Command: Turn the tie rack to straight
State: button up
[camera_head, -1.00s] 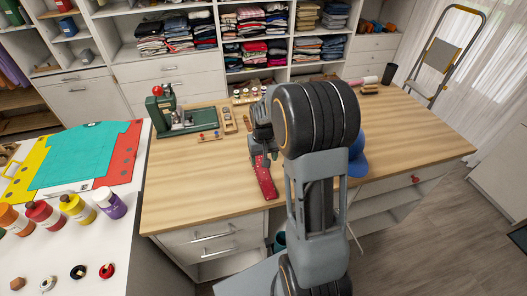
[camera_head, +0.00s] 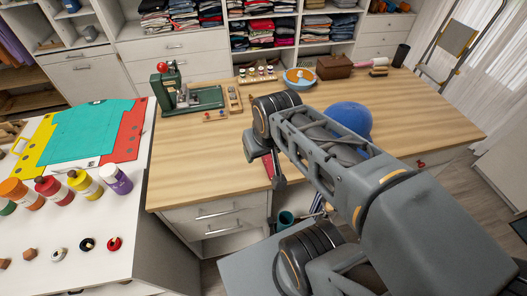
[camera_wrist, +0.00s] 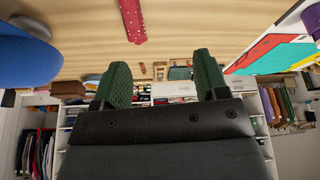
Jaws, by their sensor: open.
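My gripper (camera_wrist: 160,64) is in the wrist view with its two green fingers apart and nothing between them. In the head view it is mostly hidden by my arm, near the workbench's front edge. Narrow coloured strips (camera_wrist: 281,106) hang at the right of the wrist view, well away from my gripper; they may be ties. Purple hanging cloth (camera_head: 9,66) shows at the far left of the head view. I cannot make out the rack or which way it is turned.
The wooden workbench (camera_head: 205,160) holds a green press (camera_head: 190,97), a blue ball (camera_head: 349,118), a bowl (camera_head: 300,78) and a red spotted strip (camera_wrist: 132,20). A white table (camera_head: 45,215) with paint bottles stands left. Shelves line the back. Floor is open at right.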

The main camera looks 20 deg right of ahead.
aim_at(328, 208)
jog(key=z, duration=1.65)
jog(key=k, duration=0.55)
jog(key=u, duration=0.45)
